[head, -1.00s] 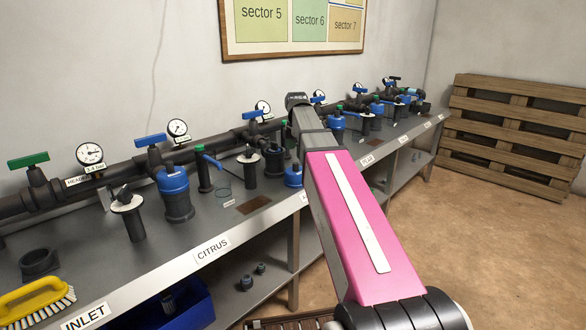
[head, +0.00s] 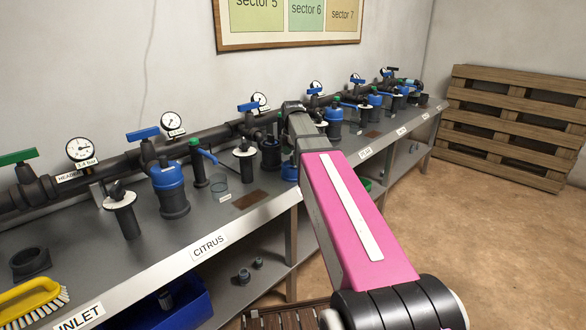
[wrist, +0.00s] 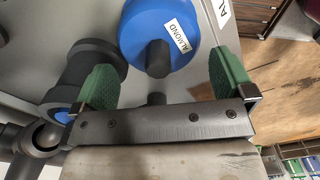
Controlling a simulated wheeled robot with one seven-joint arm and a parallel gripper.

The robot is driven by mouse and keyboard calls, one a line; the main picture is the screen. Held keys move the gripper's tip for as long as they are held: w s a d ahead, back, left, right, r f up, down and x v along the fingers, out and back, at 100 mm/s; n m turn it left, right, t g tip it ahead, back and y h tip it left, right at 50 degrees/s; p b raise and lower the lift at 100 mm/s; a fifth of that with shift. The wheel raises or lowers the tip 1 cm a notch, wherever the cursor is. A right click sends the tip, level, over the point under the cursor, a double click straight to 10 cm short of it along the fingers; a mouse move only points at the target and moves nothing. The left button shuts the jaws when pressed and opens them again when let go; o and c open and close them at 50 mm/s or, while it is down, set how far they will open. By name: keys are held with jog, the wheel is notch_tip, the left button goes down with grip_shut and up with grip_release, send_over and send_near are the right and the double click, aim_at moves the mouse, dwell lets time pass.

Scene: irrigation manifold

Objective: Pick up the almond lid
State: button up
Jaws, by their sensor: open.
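The almond lid (wrist: 160,32) is a round blue cap with a black knob and a white ALMOND label, lying on the grey bench in the wrist view. My gripper (wrist: 166,78) has two green-padded fingers, open and empty. The knob lies between the fingers' lines in the picture, with neither finger on it. In the head view, a blue piece (head: 290,171) beside my arm looks like this lid, but its label cannot be read there. My gripper is hidden behind the arm in that view.
A black cylindrical housing (wrist: 88,70) stands just left of the lid, and my left finger overlaps it in the picture. Pipes, valves and blue-topped filters (head: 169,188) line the back of the bench (head: 150,245). A yellow brush (head: 30,298) lies at the left.

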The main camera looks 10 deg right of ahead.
notch_tip(320, 180, down, 4)
jog(key=shift+r, duration=0.2)
jog(key=c, duration=0.5)
